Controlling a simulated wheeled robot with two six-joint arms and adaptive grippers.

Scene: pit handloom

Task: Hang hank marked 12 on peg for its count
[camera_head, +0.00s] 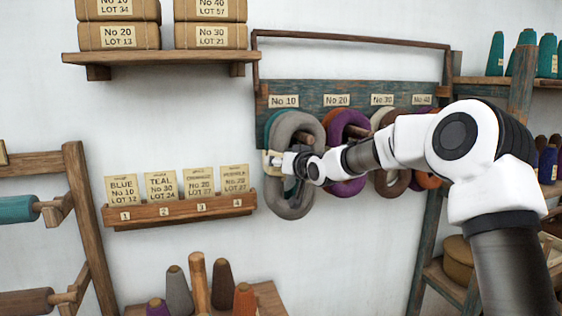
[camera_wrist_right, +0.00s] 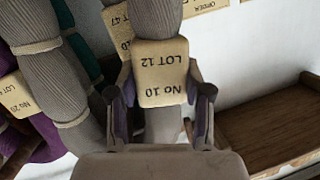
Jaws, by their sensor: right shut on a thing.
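My right gripper (camera_head: 280,163) is shut on a grey hank (camera_head: 293,208) in front of the rail's left end. In the right wrist view the gripper (camera_wrist_right: 158,105) has a finger on each side of the hank's tag (camera_wrist_right: 162,75), which reads upside down "No 10 LOT 12". The peg rail (camera_head: 352,90) bears labels No 10 (camera_head: 284,101), No 20 (camera_head: 336,100), No 30 (camera_head: 382,99) and No 40 (camera_head: 422,99). The grey hank hangs below the No 10 label and overlaps a teal hank (camera_head: 269,128). Whether a peg passes through it is unclear. My left gripper is out of view.
A purple hank (camera_head: 357,130) hangs below No 20, with brown and orange hanks further right. A card rack (camera_head: 180,211) with several cards is left of the rail. Wrapped parcels sit on a shelf (camera_head: 160,57) above. Cones (camera_head: 180,292) stand below.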

